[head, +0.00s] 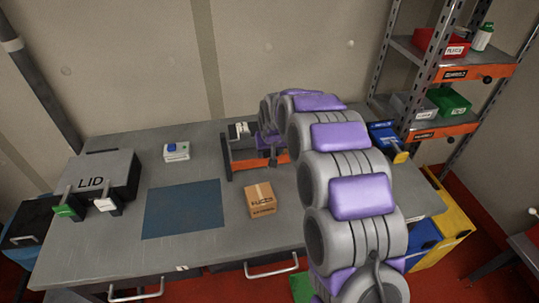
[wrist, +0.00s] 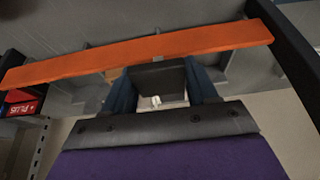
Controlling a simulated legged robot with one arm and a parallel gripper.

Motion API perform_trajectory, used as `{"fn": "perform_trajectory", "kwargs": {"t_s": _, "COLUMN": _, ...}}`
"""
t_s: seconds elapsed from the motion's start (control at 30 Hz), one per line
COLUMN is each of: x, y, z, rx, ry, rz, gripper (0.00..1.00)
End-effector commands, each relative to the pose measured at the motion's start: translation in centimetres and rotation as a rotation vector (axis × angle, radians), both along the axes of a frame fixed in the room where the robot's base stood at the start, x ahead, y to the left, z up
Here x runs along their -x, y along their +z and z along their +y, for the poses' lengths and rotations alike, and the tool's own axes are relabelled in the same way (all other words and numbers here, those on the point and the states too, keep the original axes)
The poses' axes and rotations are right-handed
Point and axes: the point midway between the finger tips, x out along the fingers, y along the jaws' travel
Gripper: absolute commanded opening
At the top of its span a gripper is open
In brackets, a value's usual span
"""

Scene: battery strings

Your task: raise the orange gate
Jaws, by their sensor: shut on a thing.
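The orange gate (head: 243,164) is a flat orange bar between dark posts on the grey workbench, partly hidden behind my arm in the head view. In the wrist view the orange gate (wrist: 80,63) crosses the upper part, slightly tilted. My gripper (wrist: 160,85) has its two blue-dark fingers on either side of a dark block-like piece next to the bar, which looks like the gate's handle. The fingers are shut on it. In the head view my gripper (head: 268,140) is at the gate, small and mostly covered by my arm.
A cardboard box (head: 260,199) and a blue mat (head: 184,209) lie in front of the gate. A small white box with a blue top (head: 176,152) and a grey lid case (head: 97,176) stand to the left. A shelf with bins (head: 441,43) stands at the right.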

Motion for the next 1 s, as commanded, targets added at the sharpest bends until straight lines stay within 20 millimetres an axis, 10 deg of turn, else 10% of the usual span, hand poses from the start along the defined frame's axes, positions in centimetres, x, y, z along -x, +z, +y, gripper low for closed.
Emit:
{"fn": "perform_trajectory", "kwargs": {"t_s": 0.3, "x": -0.1, "y": 9.1, "z": 0.1, "rx": -0.002, "ry": 0.001, "rz": -0.009, "gripper": 0.03}}
{"fn": "perform_trajectory", "kwargs": {"t_s": 0.67, "x": -0.1, "y": 9.7, "z": 0.1, "rx": -0.004, "ry": 0.001, "rz": -0.01, "gripper": 0.03}}
{"fn": "perform_trajectory", "kwargs": {"t_s": 0.7, "x": -0.1, "y": 9.7, "z": 0.1, "rx": -0.004, "ry": 0.001, "rz": -0.011, "gripper": 0.62}}
{"fn": "perform_trajectory", "kwargs": {"t_s": 1.0, "x": -0.1, "y": 9.4, "z": 0.0, "rx": -0.002, "ry": 0.001, "rz": -0.005, "gripper": 0.79}}
